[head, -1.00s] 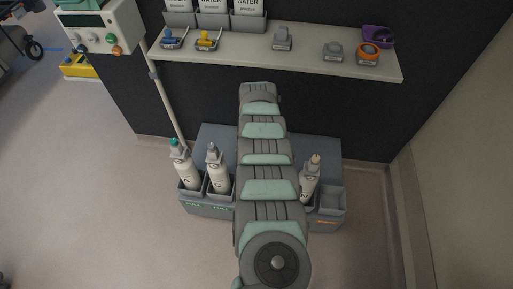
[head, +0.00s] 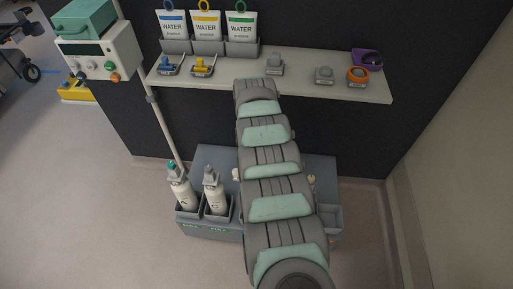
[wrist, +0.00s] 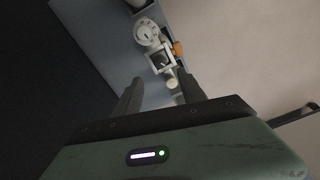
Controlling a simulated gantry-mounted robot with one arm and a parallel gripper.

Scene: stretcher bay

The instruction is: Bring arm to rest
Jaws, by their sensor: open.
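My arm stretches across the middle of the head view, from the bottom edge up to the shelf front. Its gripper end is hidden there. In the wrist view my gripper (wrist: 160,92) is open, with two dark fingers apart and nothing between them. Beyond the fingers in the wrist view is a grey rack (wrist: 105,35) with a white bottle (wrist: 147,32). In the head view the grey floor rack (head: 210,235) holds two white bottles on the left, one with a green cap (head: 181,188) and one with a grey cap (head: 215,192).
A shelf (head: 300,88) carries water pouches (head: 206,25), blue (head: 167,66) and yellow (head: 202,66) clamps, grey pieces, an orange ring (head: 357,75) and a purple holder (head: 367,60). A device on a pole (head: 97,50) stands left.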

